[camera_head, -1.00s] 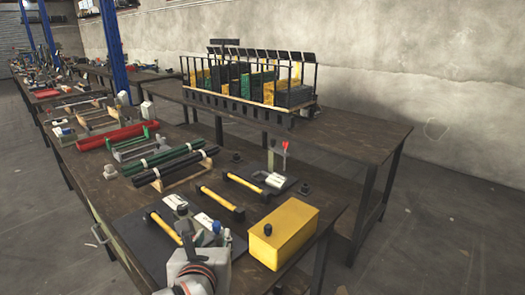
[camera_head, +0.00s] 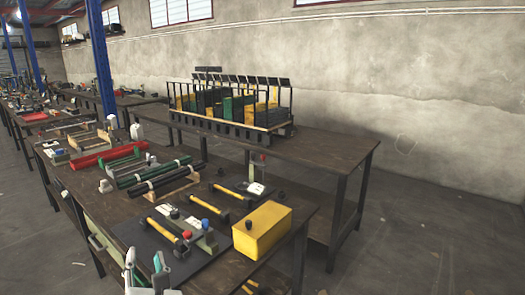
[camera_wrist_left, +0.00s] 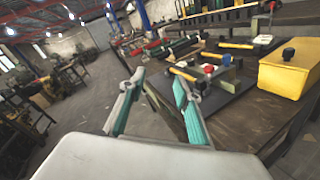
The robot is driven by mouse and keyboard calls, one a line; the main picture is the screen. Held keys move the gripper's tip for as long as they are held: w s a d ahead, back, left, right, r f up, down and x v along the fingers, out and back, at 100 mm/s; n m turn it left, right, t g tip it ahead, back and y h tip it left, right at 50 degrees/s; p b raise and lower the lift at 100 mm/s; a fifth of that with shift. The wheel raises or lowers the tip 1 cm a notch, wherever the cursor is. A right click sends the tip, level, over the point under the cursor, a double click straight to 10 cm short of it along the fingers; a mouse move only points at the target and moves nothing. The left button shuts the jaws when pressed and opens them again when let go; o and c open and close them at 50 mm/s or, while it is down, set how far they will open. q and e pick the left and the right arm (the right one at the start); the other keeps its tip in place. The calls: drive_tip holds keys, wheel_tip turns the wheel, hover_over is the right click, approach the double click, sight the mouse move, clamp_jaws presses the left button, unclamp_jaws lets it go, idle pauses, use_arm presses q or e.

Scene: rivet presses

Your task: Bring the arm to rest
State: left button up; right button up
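My left gripper (camera_head: 145,266) shows at the bottom of the head view, by the near left edge of the workbench (camera_head: 112,215). In the left wrist view its two grey fingers with teal pads (camera_wrist_left: 158,105) stand apart with nothing between them, and the floor and the bench edge show there. The gripper is clear of the presses and the yellow box (camera_head: 262,230). The rivet presses, one with a red knob (camera_head: 187,235) and one with a blue knob, stand on a dark mat (camera_head: 190,268). My right gripper is not in view.
Hammers with yellow handles (camera_head: 208,205) lie around the mat. Dark and green tubes (camera_head: 165,182) rest on a wooden stand farther back. A second table (camera_head: 335,150) carries a rack of yellow, green and dark bins (camera_head: 230,105). Open floor (camera_wrist_left: 80,110) lies left of the bench.

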use_arm(q)
drive_tip(key=s+r+m+t+p, duration=0.2)
drive_tip(key=s+r+m+t, duration=0.3)
drive_tip(key=m, duration=0.6)
drive_tip(key=s+d+f+m+h+p, duration=0.25)
drive_tip(key=d+f+m+h, duration=0.8)
drive_tip(key=m, duration=0.65)
drive_tip(key=s+a+f+m+g, duration=0.2)
drive_tip(key=s+f+m+g, duration=0.1)
drive_tip(key=f, duration=0.5)
drive_tip(key=s+a+f+m+g, duration=0.1)
drive_tip(key=s+f+m+g, duration=0.2)
drive_tip(key=f, duration=0.6)
drive_tip(key=s+a+f+m+g, duration=0.2)
drive_tip(key=s+f+m+g, duration=0.2)
drive_tip(key=s+f, duration=0.4)
drive_tip(key=shift+s+a+f+m+p, duration=0.3)
drive_tip(key=shift+f+m+p, duration=0.15)
drive_tip(key=shift+f+m, duration=0.4)
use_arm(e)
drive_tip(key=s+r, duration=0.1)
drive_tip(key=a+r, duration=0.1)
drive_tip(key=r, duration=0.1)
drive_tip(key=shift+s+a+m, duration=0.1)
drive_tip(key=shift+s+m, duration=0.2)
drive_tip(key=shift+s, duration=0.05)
